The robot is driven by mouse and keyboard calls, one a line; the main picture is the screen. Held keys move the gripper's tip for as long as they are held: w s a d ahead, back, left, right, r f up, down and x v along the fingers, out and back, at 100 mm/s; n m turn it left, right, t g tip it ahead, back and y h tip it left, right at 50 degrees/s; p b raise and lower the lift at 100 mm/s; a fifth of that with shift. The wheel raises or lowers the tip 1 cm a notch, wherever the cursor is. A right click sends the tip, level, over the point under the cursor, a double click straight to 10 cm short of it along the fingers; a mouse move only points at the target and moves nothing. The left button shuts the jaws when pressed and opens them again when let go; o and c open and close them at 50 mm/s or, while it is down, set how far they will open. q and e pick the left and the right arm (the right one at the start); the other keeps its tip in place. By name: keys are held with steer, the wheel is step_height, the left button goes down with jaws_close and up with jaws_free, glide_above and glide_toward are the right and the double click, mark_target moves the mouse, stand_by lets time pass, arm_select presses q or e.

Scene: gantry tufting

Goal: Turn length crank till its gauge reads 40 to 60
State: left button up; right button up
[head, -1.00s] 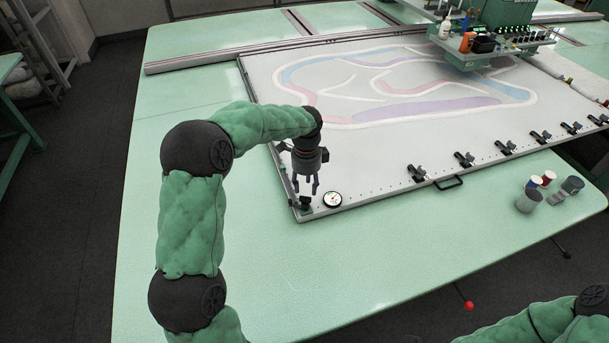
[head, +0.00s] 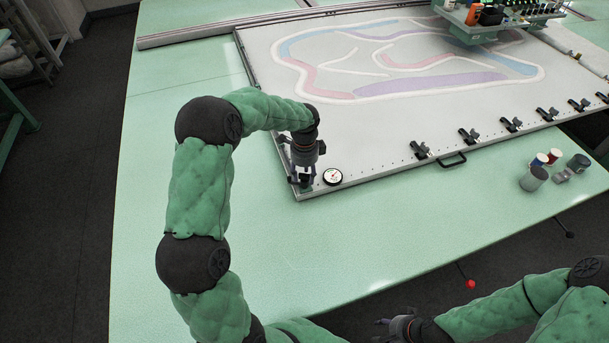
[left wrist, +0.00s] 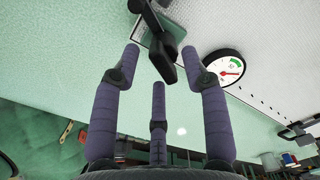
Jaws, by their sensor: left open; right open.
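The length crank (left wrist: 160,45) is black and shows between the fingertips of my left gripper in the left wrist view. My left gripper (head: 303,184) points down over the crank at the frame's near left corner, hiding most of it in the head view. Its three purple fingers are open around the crank handle; I cannot tell whether they touch it. The round white gauge (head: 332,177) sits just right of the crank. In the left wrist view the gauge (left wrist: 222,68) has a green band and a red needle beside that band; its numbers are too small to read. My right gripper (head: 388,325) is open and empty at the bottom.
The white tufting frame (head: 400,135) lies on the green table (head: 190,75). Black clamps (head: 468,137) and a handle (head: 452,161) line its near edge.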

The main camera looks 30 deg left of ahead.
arm_select(q)
steer(key=shift+f, duration=0.25)
jaws_close()
